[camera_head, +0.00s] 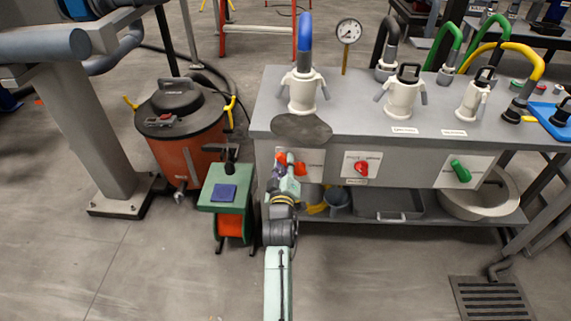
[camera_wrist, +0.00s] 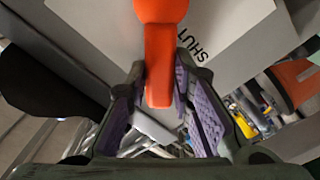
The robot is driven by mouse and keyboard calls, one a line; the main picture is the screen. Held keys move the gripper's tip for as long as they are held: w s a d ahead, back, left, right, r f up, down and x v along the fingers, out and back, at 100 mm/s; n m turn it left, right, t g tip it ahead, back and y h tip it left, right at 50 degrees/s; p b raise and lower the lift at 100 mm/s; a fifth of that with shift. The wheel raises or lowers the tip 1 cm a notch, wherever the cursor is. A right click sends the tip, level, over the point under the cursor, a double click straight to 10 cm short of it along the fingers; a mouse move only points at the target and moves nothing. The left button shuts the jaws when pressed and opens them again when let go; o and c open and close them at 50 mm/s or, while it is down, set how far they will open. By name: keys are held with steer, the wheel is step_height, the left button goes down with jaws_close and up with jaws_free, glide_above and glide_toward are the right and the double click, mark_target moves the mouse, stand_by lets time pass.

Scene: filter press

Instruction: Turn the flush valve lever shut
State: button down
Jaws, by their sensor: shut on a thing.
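The orange-red flush valve lever (camera_wrist: 159,65) is in the middle of the wrist view, running from its round hub at the top edge down between my fingers. My gripper (camera_wrist: 158,80), with purple pads, is shut on the lever, one finger on each side. The word SHUT is printed on the white plate (camera_wrist: 225,25) right of the lever. In the head view my gripper (camera_head: 287,170) is at the left plate on the bench front. Only orange parts of the lever (camera_head: 299,168) show there; my arm hides the rest.
The grey bench (camera_head: 390,145) carries several hose couplings. A red lever (camera_head: 361,168) and a green lever (camera_head: 461,171) sit on plates to the right. A green reel stand (camera_head: 228,190) and an orange vacuum (camera_head: 178,130) stand close left of my arm.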

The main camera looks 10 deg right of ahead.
steer(key=c, duration=1.4)
jaws_free()
steer(key=v, duration=0.7)
steer(key=shift+s, duration=0.25)
steer(key=shift+a, duration=0.1)
